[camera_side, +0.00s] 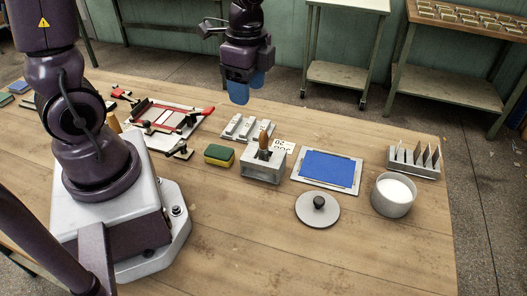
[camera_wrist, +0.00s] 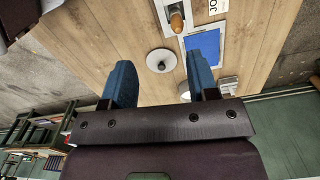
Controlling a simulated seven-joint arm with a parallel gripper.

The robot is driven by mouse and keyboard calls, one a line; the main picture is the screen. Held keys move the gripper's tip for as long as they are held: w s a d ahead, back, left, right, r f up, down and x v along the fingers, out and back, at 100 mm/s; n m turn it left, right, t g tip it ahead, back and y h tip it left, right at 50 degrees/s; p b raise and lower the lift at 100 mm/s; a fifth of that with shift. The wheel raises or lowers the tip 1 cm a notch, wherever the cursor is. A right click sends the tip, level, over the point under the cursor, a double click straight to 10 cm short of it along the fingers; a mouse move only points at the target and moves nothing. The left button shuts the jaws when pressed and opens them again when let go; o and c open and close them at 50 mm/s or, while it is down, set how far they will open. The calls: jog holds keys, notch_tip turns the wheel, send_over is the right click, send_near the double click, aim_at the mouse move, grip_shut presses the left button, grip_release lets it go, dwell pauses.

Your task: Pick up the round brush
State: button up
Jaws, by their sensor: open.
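A wooden handle (camera_side: 264,139) stands upright in a grey block holder (camera_side: 262,168) near the middle of the table. It looks like the round brush, but its lower end is hidden in the holder. The handle also shows at the top of the wrist view (camera_wrist: 176,20). My gripper (camera_side: 248,90) is open and empty, with blue fingers. It hangs high above the table, behind the holder and slightly left of it in the side view. In the wrist view the fingers (camera_wrist: 160,78) are wide apart with nothing between them.
Right of the holder are a blue pad on a plate (camera_side: 328,168), a round lid with a black knob (camera_side: 317,212), a white-filled pot (camera_side: 393,197) and a slotted rack (camera_side: 414,168). A yellow-green sponge (camera_side: 219,155) and a red-handled frame (camera_side: 160,135) lie left. The front table is clear.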

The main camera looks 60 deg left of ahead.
aim_at(263, 132)
jog(key=w+f+m, duration=0.1)
jog(key=m, duration=0.1)
jog(key=w+f+m, duration=0.1)
jog(key=m, duration=0.2)
jog(key=w+f+m, duration=0.1)
jog(key=m, duration=0.2)
jog(key=shift+d, duration=0.1)
jog(key=shift+w+r+m, duration=0.15)
jog(key=shift+w+m, duration=0.15)
jog(key=shift+m, duration=1.7)
notch_tip(263, 132, down, 13)
jog(key=shift+s+r, duration=0.1)
jog(key=shift+s, duration=0.05)
grip_shut()
